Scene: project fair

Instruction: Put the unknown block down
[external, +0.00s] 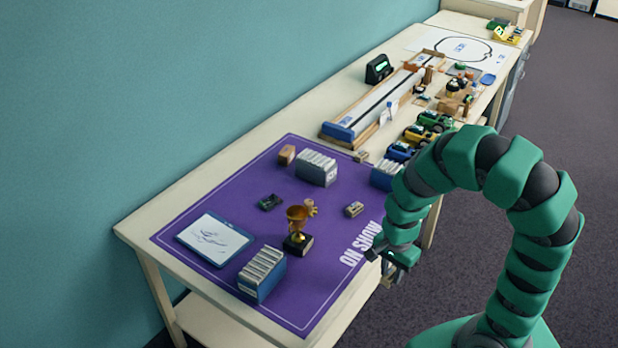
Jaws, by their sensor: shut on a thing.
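My green arm bends down from the right, and my gripper (388,266) hangs by the front edge of the table, to the right of the purple mat (335,283). The gripper is shut on a small pale block (387,281), of which only a little shows below the dark fingers. Its markings and full shape are hidden. I cannot tell how far it is above or out from the table edge.
On the mat stand a gold trophy (298,222), grey-blue boxes (262,273) (316,167), a white tablet-like board (214,239) and small blocks (354,209) (286,155). The mat's front right, around the "ON SHOW" lettering, is clear. Toy cars (416,135) and a long track (375,105) lie farther back.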

